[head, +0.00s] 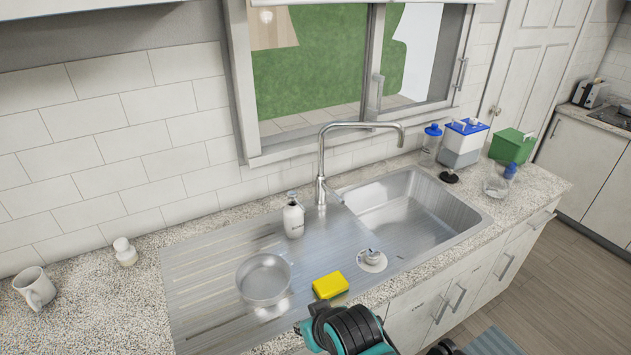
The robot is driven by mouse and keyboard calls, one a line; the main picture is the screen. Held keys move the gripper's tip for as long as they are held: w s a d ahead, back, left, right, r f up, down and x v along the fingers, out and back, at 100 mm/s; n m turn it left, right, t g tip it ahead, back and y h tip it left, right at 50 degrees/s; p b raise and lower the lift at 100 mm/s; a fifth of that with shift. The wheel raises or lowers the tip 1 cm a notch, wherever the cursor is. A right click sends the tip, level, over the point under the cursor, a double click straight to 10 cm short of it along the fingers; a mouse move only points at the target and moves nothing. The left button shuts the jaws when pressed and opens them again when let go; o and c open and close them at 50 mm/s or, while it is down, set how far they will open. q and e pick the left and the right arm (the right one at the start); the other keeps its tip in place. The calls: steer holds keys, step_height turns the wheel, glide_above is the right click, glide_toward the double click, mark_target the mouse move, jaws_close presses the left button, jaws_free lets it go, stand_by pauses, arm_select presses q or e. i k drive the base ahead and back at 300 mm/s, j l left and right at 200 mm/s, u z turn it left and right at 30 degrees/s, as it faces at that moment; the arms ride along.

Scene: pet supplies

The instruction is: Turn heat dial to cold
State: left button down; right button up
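No part is clearly marked as a heat dial. A round white disc with a small metal knob (372,259) sits on the steel sink deck, in front of the basin; I cannot tell whether it is a dial or a plug. A chrome tap (321,165) with a curved spout stands behind the sink, with a small lever at its base. One gripper (303,330), dark with teal parts, shows at the bottom edge, seemingly the right one. It is near the yellow sponge and apart from the disc and the tap. Its fingers are mostly hidden. My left gripper is not in view.
A yellow sponge (330,285), a metal pot (264,280) and a white bottle (293,216) are on the drainboard. A mug (35,288) stands at left. A blue-lidded container (463,143) and a green box (511,147) stand right of the empty basin (415,209).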

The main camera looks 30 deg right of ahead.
mark_target(372, 255)
steer(key=z, duration=1.4)
steer(key=i+l+z, duration=0.5)
